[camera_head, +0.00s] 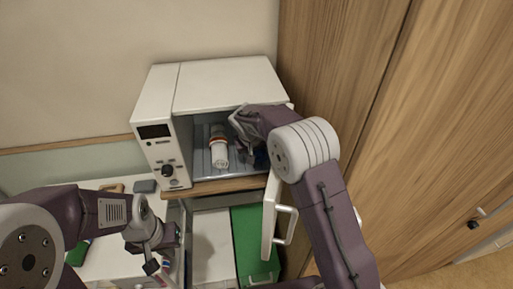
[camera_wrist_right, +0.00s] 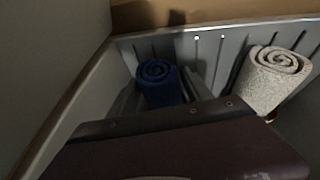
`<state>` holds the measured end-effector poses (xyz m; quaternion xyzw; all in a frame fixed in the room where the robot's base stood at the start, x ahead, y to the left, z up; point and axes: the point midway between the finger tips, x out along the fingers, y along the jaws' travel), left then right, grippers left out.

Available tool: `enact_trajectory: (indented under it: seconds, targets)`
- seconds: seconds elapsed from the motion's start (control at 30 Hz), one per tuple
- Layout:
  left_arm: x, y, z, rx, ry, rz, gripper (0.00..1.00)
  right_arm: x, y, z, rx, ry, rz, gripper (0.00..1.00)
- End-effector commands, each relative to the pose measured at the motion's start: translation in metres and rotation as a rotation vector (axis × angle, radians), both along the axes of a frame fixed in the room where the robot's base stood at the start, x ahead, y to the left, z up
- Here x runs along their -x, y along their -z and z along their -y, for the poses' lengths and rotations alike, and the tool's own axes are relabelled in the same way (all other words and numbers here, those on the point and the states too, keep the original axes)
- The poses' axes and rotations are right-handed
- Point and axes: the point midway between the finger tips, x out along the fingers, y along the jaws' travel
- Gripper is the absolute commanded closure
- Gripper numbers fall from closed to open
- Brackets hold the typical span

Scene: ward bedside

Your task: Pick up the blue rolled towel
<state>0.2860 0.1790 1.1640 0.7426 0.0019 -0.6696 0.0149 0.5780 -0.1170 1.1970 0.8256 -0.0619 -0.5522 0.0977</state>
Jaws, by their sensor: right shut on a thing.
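The blue rolled towel (camera_wrist_right: 157,84) stands on end inside the grey ribbed chamber of a white warmer cabinet (camera_head: 225,84). In the head view only a dark blue bit of it (camera_head: 262,158) shows beside my right gripper. My right gripper (camera_wrist_right: 162,92) has its fingers on both sides of the blue towel and is shut on it; in the head view the arm hides most of the jaws. A white rolled towel (camera_wrist_right: 272,78) lies to the right in the wrist view, apart from the gripper. My left gripper (camera_head: 160,256) is empty and looks open, low at the left.
The warmer's door (camera_head: 270,215) hangs open at its right, close to my right arm. A wooden shelf (camera_head: 215,187) carries the warmer. A green panel (camera_head: 252,240) is below. A white counter (camera_head: 105,262) with small items is at left. A wooden wardrobe (camera_head: 430,130) fills the right.

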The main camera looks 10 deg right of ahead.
Motion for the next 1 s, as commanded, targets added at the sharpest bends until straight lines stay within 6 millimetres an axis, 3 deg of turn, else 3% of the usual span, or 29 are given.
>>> enact_trajectory:
  seconds: [0.17,0.4,0.7,1.0]
  targets:
    - [0.0,0.017,0.0,0.0,0.0,0.0,1.0,0.007,-0.007,-0.005,-0.001,-0.003,0.003,0.85]
    - [0.0,0.052,0.0,0.0,0.0,0.0,1.0,0.059,-0.004,-0.034,-0.001,-0.006,0.005,0.85]
    - [0.0,0.078,0.0,0.0,0.0,0.0,1.0,0.115,-0.006,-0.064,-0.002,-0.004,0.004,0.85]
    - [0.0,0.071,0.0,0.0,0.0,0.0,1.0,0.113,-0.08,-0.063,-0.003,0.0,0.007,0.85]
